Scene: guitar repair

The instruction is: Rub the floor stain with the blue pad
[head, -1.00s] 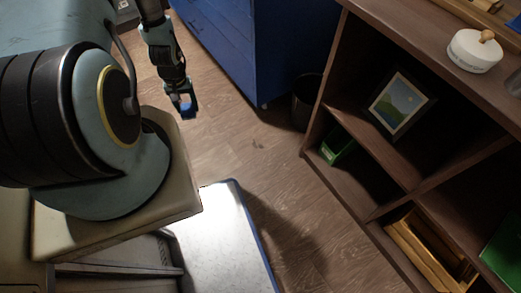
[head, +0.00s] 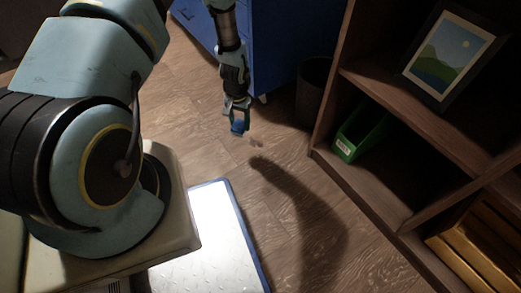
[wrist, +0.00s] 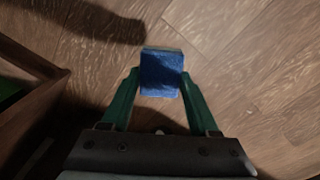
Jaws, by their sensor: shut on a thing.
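My gripper (head: 236,117) points down over the wooden floor, shut on the blue pad (head: 238,127). In the wrist view the blue pad (wrist: 161,72) sits between the green fingertips of my gripper (wrist: 161,84). The pad appears to be above the floor, since its shadow falls apart from it. The floor stain (head: 256,141) looks like a small, faint dark smudge just right of the pad in the head view. In the wrist view I cannot make out the stain.
A wooden shelf (head: 378,118) with a green bin (head: 360,135) and a framed picture stands on the right. A dark waste bin (head: 312,90) and a blue cabinet (head: 275,45) are behind the gripper. A metal-topped platform (head: 205,235) lies in front. Floor between is clear.

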